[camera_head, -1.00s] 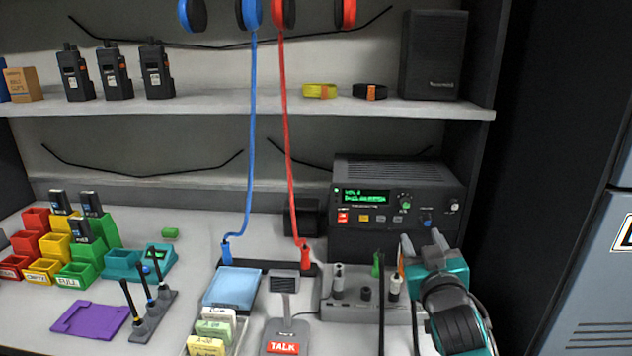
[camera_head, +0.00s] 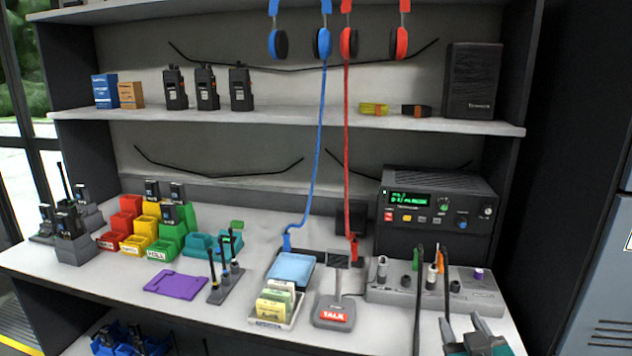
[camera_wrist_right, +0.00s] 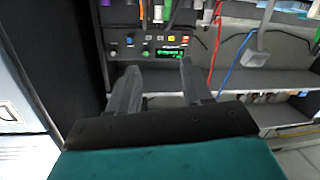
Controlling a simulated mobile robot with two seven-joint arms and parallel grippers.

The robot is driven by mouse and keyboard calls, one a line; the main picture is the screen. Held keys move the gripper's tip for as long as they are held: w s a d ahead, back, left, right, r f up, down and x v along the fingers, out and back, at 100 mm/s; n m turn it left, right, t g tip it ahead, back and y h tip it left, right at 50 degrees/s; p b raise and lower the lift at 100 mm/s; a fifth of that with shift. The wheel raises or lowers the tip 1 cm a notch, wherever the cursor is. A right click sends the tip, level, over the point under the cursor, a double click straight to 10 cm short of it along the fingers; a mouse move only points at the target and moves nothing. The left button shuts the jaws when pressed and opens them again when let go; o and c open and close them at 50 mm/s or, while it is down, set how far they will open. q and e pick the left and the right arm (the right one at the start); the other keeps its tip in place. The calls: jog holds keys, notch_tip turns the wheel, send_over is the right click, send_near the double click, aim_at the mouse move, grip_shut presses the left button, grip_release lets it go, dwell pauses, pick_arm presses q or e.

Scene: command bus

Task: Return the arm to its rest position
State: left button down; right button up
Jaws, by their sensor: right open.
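My right gripper (camera_head: 463,330) is at the bottom right of the head view, in front of the counter edge. It is teal with grey fingers, open and empty. In the right wrist view the two grey fingers (camera_wrist_right: 158,75) stand apart with nothing held between them. The grey socket block (camera_head: 390,290) with short plugs or knobs is behind and left of the gripper, apart from it. My left gripper is not in view.
The radio set (camera_head: 438,210) stands behind the socket block. A talk microphone (camera_head: 333,310), card tray (camera_head: 276,306) and purple mat (camera_head: 175,285) lie leftward on the counter. A dark cabinet side (camera_head: 565,150) bounds the right. Thin black uprights rise near the gripper.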

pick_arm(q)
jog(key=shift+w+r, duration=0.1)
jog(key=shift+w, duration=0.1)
pick_arm(e)
jog(key=s+a+f+g+y, duration=0.2)
jog(key=s+a+f+g, duration=0.1)
jog(key=s+f, duration=0.6)
jog(key=s+a+f+n+g+y, duration=0.1)
jog(key=s+a+f, duration=0.3)
jog(key=s+f, duration=0.6)
jog(key=shift+s+a+g+y, duration=0.3)
jog(key=shift+s+g+y, duration=0.1)
jog(key=shift+s+g, duration=0.5)
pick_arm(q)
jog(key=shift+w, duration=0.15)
